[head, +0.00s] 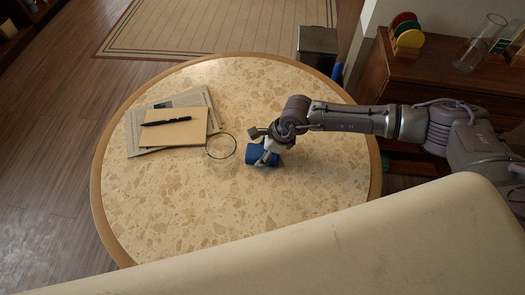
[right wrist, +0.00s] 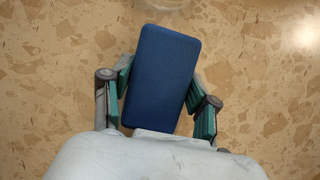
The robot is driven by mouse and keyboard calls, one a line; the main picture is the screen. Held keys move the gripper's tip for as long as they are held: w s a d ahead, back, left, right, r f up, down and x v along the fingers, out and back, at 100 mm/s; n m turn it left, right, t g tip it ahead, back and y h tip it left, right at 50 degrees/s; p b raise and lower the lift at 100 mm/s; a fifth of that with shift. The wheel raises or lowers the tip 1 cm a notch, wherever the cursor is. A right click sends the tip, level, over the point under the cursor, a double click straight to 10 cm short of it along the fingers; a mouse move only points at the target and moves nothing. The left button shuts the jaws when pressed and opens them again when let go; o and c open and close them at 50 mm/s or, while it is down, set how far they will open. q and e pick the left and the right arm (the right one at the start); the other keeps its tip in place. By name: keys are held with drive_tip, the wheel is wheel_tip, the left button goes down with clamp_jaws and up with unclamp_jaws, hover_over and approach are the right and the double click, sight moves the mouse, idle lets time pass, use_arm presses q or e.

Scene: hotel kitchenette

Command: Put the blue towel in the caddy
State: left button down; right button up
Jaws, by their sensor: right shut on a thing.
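The blue towel (head: 262,158) is a small folded block at the middle of the round table. My right gripper (head: 268,152) is over it and shut on it. In the right wrist view the towel (right wrist: 163,75) lies between the two green-padded fingers, its long side pointing away from the wrist. I cannot tell whether it rests on the table or hangs just above it. I see nothing that I can surely call the caddy. My left gripper is not in view.
On the round table (head: 190,215), left of my gripper, are a thin ring (head: 234,146), papers (head: 205,98), a tan notebook (head: 175,133) and a black pen (head: 166,122). A grey metal box (head: 318,40) stands behind. A wooden cabinet (head: 440,88) bears colored discs (head: 405,30) and a glass cylinder (head: 480,45).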

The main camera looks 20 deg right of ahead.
drive_tip(key=shift+f, duration=0.25)
drive_tip(key=o, duration=1.2)
drive_tip(key=shift+r, duration=0.1)
drive_tip(key=shift+o, duration=0.2)
